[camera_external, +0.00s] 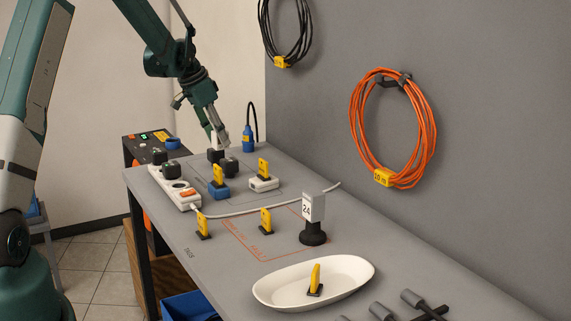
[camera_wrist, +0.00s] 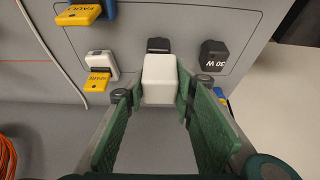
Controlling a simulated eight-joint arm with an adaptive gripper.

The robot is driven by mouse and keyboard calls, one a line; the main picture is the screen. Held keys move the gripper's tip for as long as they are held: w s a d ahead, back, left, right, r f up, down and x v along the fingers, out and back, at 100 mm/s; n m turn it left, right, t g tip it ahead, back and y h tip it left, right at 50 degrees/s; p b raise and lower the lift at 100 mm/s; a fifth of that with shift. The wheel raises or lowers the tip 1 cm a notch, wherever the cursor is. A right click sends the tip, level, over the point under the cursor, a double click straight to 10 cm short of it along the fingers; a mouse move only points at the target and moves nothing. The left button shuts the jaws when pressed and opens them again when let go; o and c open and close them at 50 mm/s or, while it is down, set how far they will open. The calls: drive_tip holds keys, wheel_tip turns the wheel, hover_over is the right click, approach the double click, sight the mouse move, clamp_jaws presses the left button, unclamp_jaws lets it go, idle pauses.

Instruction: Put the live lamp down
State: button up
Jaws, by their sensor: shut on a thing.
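My gripper (camera_external: 219,136) is low over the far end of the bench. In the wrist view its green fingers (camera_wrist: 158,100) are shut on a white block (camera_wrist: 160,80), which I take to be the lamp, though no label or light shows on it. A dark block (camera_wrist: 158,45) is just beyond the white block, partly hidden by it; I cannot tell whether they touch or are joined. A black block marked "30 W" (camera_wrist: 214,55) stands to the right, apart from the held block.
A blue block (camera_external: 218,190) and a white block (camera_external: 263,185), both yellow-tagged, stand nearby. A power strip (camera_external: 184,203) with black plugs lies left, its cable crossing the bench. A "24" stand (camera_external: 314,208) and white dish (camera_external: 275,297) are nearer. Bare bench (camera_external: 225,255) shows left of the dish.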

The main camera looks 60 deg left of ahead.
drive_tip(key=s+a, duration=0.4)
drive_tip(key=s, duration=0.2)
drive_tip(key=shift+a, duration=0.4)
drive_tip(key=shift+f, duration=3.1)
drive_tip(key=shift+f, duration=1.85)
drive_tip(key=shift+f, duration=0.1)
drive_tip(key=o, duration=0.5)
drive_tip(key=shift+f+b, duration=0.1)
drive_tip(key=shift+b, duration=0.2)
drive_tip(key=shift+c, duration=0.2)
drive_tip(key=o, duration=0.4)
